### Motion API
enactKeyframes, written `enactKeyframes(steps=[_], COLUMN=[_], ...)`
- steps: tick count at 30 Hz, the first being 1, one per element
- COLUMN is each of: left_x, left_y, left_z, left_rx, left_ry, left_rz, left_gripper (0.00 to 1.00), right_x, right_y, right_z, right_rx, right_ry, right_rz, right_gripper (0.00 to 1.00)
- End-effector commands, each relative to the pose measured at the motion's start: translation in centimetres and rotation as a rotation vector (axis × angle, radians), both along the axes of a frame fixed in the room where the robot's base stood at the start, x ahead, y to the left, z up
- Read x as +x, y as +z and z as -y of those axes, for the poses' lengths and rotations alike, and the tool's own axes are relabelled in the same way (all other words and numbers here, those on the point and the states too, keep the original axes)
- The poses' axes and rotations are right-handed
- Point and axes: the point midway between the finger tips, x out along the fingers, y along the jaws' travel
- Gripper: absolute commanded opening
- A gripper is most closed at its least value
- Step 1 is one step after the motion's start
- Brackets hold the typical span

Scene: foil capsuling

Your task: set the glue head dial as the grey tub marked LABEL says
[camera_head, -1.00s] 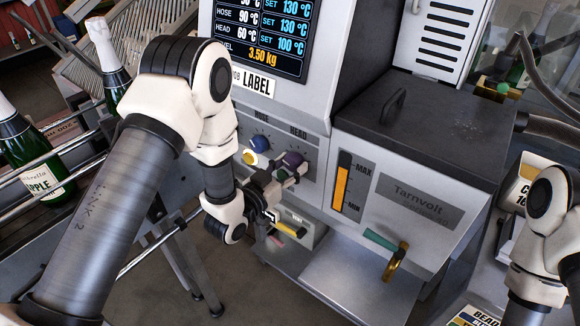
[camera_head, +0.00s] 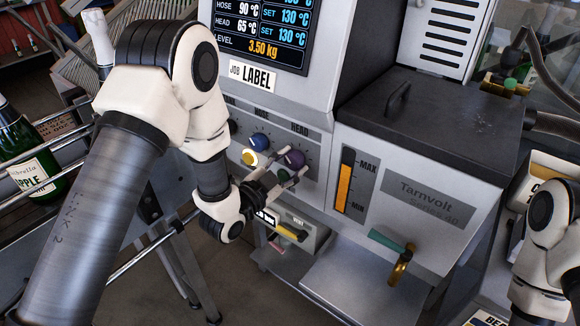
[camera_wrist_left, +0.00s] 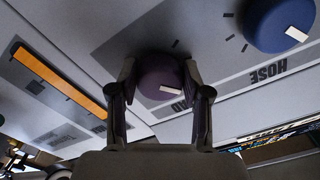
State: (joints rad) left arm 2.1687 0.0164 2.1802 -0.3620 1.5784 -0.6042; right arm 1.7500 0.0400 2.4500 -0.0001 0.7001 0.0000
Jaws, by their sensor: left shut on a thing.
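The purple glue head dial (camera_head: 295,158) is on the machine's front panel under the word HEAD. My left gripper (camera_head: 291,176) is shut on it; the wrist view shows one finger on each side of the purple dial (camera_wrist_left: 160,77), its white pointer mark visible. The screen (camera_head: 262,30) reads HEAD 65 °C, SET 130 °C. The card (camera_head: 252,78) under the screen reads JOB LABEL. I cannot make out a grey tub marked LABEL in these views. My right arm is at the right edge; its gripper is out of view.
The blue hose dial (camera_head: 259,141) and a yellow knob (camera_head: 249,157) sit close left of the purple dial. A small vent box (camera_head: 290,228) is below. A brass tap (camera_head: 401,265) juts from the tank front. Bottles (camera_head: 25,150) stand at left.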

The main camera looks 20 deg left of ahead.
Motion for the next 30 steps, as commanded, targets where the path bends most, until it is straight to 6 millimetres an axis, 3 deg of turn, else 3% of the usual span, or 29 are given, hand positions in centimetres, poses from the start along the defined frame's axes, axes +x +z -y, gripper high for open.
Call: enactKeyframes(steps=[14, 15, 17, 26, 30], left_x=[0.0, 0.0, 0.1, -0.1, -1.4], left_y=[0.1, 0.1, 0.1, 0.0, 0.0], left_z=[0.0, 0.0, 0.0, -0.1, -0.6], left_rx=[0.018, 0.018, 0.018, 0.018, 0.016], left_ry=[0.001, 0.001, 0.001, 0.001, 0.002], left_rz=[0.009, 0.009, 0.009, 0.007, 0.003], left_gripper=[0.13, 0.55, 0.73, 0.73, 0.73], right_x=[0.0, 0.0, 0.0, 0.0, 0.0], right_y=[-0.1, -0.1, -0.1, -0.1, -0.1], right_z=[0.0, 0.0, 0.0, 0.0, 0.0], right_rx=[0.0, 0.0, 0.0, 0.0, 0.0], right_ry=[0.0, 0.0, 0.0, 0.0, 0.0], right_rz=[0.0, 0.0, 0.0, 0.0, 0.0], right_gripper=[0.4, 0.4, 0.4, 0.4, 0.4])
